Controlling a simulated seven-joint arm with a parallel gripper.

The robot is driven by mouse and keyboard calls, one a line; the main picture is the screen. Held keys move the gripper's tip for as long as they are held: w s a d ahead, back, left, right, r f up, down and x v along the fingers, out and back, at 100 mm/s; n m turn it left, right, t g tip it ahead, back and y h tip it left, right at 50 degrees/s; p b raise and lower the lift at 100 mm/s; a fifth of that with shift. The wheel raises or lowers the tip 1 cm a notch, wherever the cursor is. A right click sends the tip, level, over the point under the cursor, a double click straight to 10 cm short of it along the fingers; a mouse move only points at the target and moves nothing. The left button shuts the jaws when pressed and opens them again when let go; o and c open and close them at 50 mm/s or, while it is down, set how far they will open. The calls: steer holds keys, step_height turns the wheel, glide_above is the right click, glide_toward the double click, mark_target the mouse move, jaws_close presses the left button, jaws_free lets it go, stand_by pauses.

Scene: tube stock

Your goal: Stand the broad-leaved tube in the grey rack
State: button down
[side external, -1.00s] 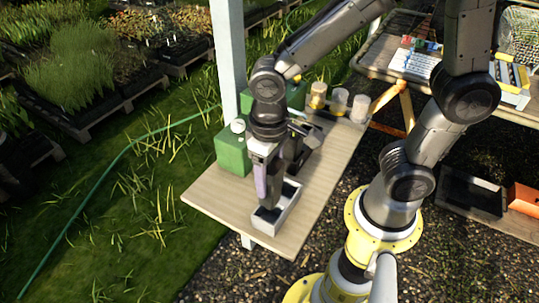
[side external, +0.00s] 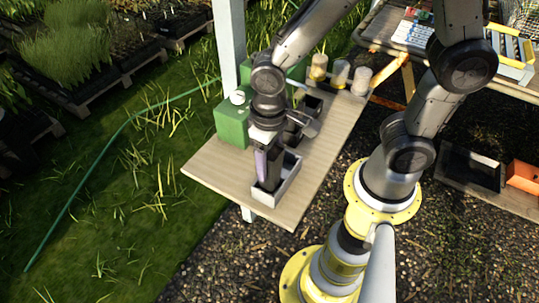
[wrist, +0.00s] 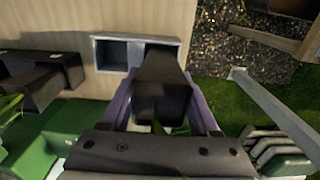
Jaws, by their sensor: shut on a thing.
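My gripper (side external: 264,168) points down over the grey rack (side external: 289,186), which stands near the front of the wooden table. Its purple fingers are shut on a dark, square tube (wrist: 163,80). A bit of green leaf shows at the tube's near end in the wrist view, mostly hidden by the gripper, so its leaf shape cannot be told. The tube's far end overlaps the right part of the rack (wrist: 110,38) in the wrist view. The rack's left compartment looks empty. Whether the tube's foot is inside the rack or just above it cannot be told.
Dark containers (wrist: 45,80) stand to the left in the wrist view. A green block (side external: 231,125) stands behind the gripper. Several pale jars (side external: 339,73) stand at the table's far end. The front left of the table (side external: 215,172) is clear.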

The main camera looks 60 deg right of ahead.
steer(key=shift+f, duration=1.8)
steer(key=shift+f, duration=0.35)
steer(key=shift+c, duration=0.2)
jaws_free()
step_height(320, 180, up, 14)
steer(key=shift+f, duration=0.1)
stand_by(0.4)
